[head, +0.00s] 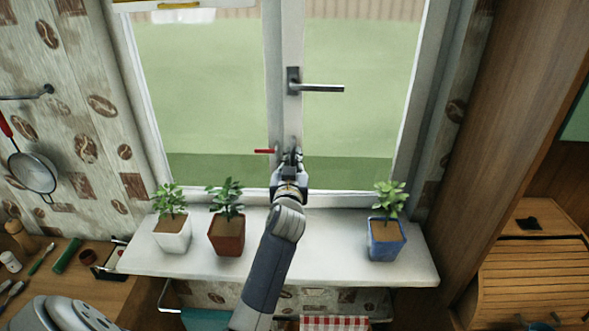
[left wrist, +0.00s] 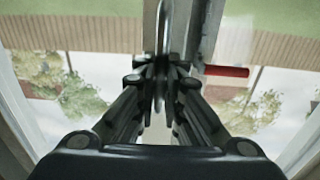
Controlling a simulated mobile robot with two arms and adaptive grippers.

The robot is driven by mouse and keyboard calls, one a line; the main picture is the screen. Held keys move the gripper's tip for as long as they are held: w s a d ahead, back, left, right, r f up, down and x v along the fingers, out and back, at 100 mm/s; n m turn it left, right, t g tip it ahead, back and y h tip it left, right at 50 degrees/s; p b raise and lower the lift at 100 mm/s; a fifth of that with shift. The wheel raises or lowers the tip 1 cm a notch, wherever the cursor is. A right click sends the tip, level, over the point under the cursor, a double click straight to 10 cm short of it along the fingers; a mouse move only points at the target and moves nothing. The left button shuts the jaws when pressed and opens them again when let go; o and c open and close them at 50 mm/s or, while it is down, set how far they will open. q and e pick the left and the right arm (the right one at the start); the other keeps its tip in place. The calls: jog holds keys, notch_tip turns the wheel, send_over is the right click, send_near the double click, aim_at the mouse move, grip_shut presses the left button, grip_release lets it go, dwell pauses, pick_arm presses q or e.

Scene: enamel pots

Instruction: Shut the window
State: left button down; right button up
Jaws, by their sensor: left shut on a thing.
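The window (head: 297,45) has two panes with white frames meeting in the middle. Its dark handle (head: 318,87) is on the middle frame, with the lever pointing right. I cannot tell whether the sash is fully closed. My left gripper (head: 290,158) is low at the middle frame, below the handle. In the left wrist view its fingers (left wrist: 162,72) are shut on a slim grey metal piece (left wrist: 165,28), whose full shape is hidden. A small red bar (head: 264,151) is just left of the gripper; it also shows in the left wrist view (left wrist: 225,71). My right gripper is not in view.
On the white sill (head: 310,260) stand plants in a white pot (head: 172,235), a brown pot (head: 226,236) and a blue pot (head: 386,241). My left arm passes between the brown and blue pots. A wooden cabinet (head: 510,100) stands at the right.

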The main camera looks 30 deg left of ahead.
pick_arm(q)
jog(key=shift+f+x, duration=0.2)
jog(key=shift+x, duration=0.65)
jog(key=shift+w+a+r, duration=0.1)
jog(key=shift+w+a, duration=0.1)
jog(key=shift+a, duration=0.1)
jog(key=shift+r, duration=0.3)
jog(key=c, duration=2)
grip_release()
jog(key=shift+w+a, duration=0.1)
jog(key=shift+o, duration=0.2)
jog(key=shift+w+a+f, duration=0.1)
jog(key=shift+w+f, duration=0.1)
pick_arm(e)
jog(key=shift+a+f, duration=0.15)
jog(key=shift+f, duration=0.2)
